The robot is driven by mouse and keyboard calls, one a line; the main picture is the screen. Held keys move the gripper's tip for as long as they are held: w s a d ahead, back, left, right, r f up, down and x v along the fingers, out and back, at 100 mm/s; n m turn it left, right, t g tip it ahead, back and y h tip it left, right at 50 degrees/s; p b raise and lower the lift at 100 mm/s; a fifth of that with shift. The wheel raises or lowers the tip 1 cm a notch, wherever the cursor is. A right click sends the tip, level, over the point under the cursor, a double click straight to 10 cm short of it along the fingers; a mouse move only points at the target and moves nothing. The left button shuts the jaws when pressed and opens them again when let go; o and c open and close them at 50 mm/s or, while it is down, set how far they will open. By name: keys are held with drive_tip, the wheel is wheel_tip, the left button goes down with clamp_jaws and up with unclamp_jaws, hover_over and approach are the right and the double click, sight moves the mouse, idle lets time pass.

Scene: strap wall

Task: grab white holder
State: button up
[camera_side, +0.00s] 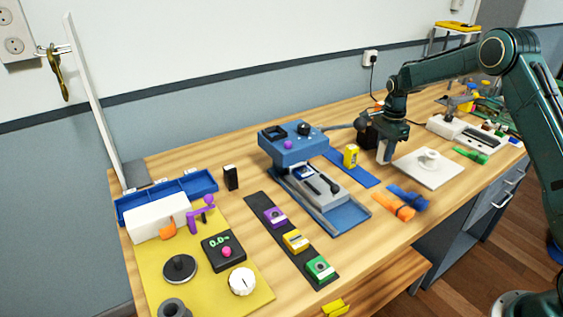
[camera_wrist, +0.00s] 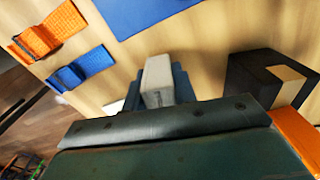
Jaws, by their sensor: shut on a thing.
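A pale grey-white block, which looks like the white holder (camera_wrist: 157,72), stands upright between the fingers of my gripper (camera_wrist: 160,88) in the wrist view. My gripper is shut on it, with a dark finger against each side. In the side view my gripper (camera_side: 385,153) points down over the wooden table, between the blue mat and the white plate. The held block is small there and mostly covered by the fingers. I cannot tell whether its base touches the table.
A white plate (camera_side: 428,169) with a round white piece lies just right of my gripper. A yellow block (camera_side: 351,156) stands on a blue mat (camera_side: 354,173) to the left. Orange (camera_side: 394,207) and blue (camera_side: 408,196) straps lie in front. A black box (camera_wrist: 258,78) stands close by.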

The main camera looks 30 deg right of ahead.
sight(386, 142)
wheel_tip(386, 142, up, 17)
idle(0.4)
idle(0.6)
